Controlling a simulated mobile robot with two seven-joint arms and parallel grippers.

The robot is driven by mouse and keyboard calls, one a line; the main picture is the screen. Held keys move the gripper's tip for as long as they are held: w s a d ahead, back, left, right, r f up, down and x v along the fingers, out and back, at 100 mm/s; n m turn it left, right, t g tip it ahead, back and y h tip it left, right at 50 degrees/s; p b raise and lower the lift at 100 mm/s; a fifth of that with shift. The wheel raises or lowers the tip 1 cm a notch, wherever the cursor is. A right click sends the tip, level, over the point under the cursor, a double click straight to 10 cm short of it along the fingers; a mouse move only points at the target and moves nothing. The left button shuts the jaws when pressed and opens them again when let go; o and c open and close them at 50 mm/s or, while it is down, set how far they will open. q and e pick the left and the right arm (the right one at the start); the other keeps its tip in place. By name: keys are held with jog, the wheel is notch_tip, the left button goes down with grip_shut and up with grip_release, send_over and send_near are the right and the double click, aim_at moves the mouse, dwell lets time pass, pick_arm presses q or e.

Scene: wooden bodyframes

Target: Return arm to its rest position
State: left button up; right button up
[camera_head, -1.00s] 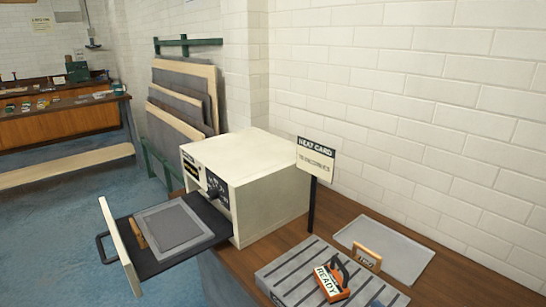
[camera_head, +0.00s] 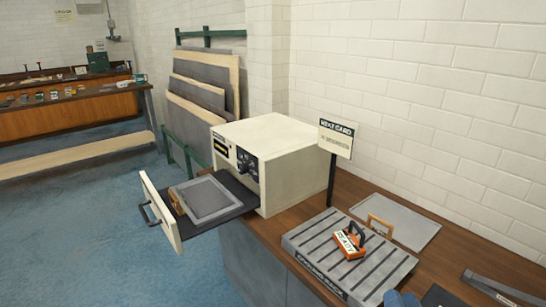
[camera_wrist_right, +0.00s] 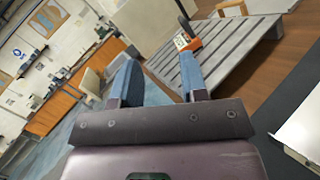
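My right gripper (camera_head: 402,299) just shows at the bottom edge of the head view, beside the near right corner of the slatted grey rack. In the right wrist view, its two blue fingers (camera_wrist_right: 157,75) stand apart with nothing between them. The orange block marked READY (camera_head: 348,241) sits on the rack (camera_head: 315,245), apart from the gripper. It also shows beyond the fingers in the wrist view (camera_wrist_right: 187,40). My left gripper is not in view.
A cream oven (camera_head: 285,170) stands on the wooden bench with its drawer (camera_head: 162,213) pulled out, holding a grey framed panel (camera_head: 212,199). A sign on a post (camera_head: 336,139) stands beside it. A flat grey tray (camera_head: 408,224) lies near the wall. Blue floor is open at left.

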jog(key=s+d+f+m+g+h, duration=0.2)
jog(key=s+d+m+g+h, duration=0.7)
jog(key=m, duration=1.4)
jog(key=s+a+f+m+g+y, duration=0.3)
jog(key=s+a+m+g+y, duration=0.1)
jog(key=s, duration=0.3)
jog(key=s+a+f+m+g+y, duration=0.3)
jog(key=s+m, duration=0.1)
jog(key=s, duration=0.2)
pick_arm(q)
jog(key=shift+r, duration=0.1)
pick_arm(e)
jog(key=w+f+t, duration=0.7)
jog(key=f, duration=0.3)
jog(key=shift+f+n+t+y, duration=0.3)
jog(key=shift+f+n+y, duration=0.05)
jog(key=shift+n+y, duration=0.05)
jog(key=shift+w+a, duration=0.1)
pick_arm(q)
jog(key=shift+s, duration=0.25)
